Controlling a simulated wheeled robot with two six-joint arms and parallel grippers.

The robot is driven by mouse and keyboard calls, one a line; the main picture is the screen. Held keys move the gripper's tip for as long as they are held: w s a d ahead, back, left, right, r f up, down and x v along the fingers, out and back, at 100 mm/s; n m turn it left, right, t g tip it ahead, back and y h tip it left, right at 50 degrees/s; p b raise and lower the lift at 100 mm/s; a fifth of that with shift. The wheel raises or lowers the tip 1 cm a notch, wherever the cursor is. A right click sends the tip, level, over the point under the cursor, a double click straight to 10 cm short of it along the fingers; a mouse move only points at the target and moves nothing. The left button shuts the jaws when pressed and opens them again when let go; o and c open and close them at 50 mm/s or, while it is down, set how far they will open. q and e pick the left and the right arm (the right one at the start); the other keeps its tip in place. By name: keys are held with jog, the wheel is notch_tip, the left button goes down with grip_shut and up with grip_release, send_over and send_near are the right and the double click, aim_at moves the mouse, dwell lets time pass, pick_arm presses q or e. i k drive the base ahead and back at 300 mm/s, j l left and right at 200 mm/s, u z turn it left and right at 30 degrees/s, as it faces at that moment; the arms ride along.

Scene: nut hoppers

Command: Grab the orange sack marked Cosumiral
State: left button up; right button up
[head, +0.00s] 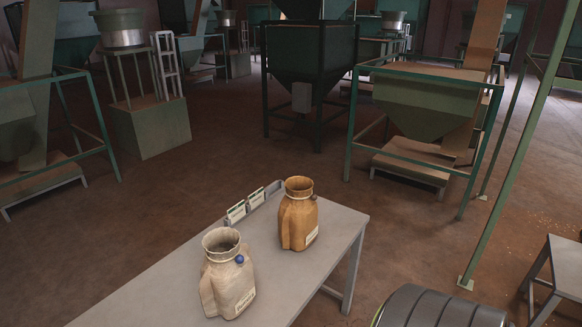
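An orange-brown sack (299,214) with an open round neck stands upright on a grey table (165,287), near the table's far right end. It has a pale label low on its front right, too small to read. A cream sack (228,275) with an open neck, a blue round piece and a pale label stands nearer, to its left and apart from it. Neither of my grippers is in view, and nothing is touching the orange sack.
Small white cards in holders (246,203) stand along the table's back edge. A dark ribbed rounded object (440,308) lies at the bottom right, beside a grey stool or table (565,265). Green-framed hoppers (425,105) stand behind. Brown floor is open between them and the table.

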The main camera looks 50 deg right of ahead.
aim_at(297, 216)
jog(key=z, duration=1.75)
jog(key=i+l+z, duration=0.65)
jog(key=i+l, duration=0.15)
jog(key=i+l+z, duration=0.3)
jog(key=i, duration=0.25)
jog(key=i+z, duration=0.35)
jog(key=i+u, duration=0.25)
jog(key=i, duration=0.2)
jog(key=i+l+u, duration=0.1)
jog(key=i+u, duration=0.15)
jog(key=i, duration=0.15)
jog(key=i+l+u, duration=0.2)
jog(key=i, duration=0.2)
jog(key=i+l+u, duration=0.25)
jog(key=i, duration=0.15)
jog(key=i+u, duration=0.25)
jog(key=u, duration=0.2)
jog(key=i+l+u, duration=0.15)
jog(key=u, duration=0.3)
jog(key=i+l+u, duration=0.2)
jog(key=u, duration=0.3)
jog(key=i+l+u, duration=0.25)
jog(key=u, duration=0.2)
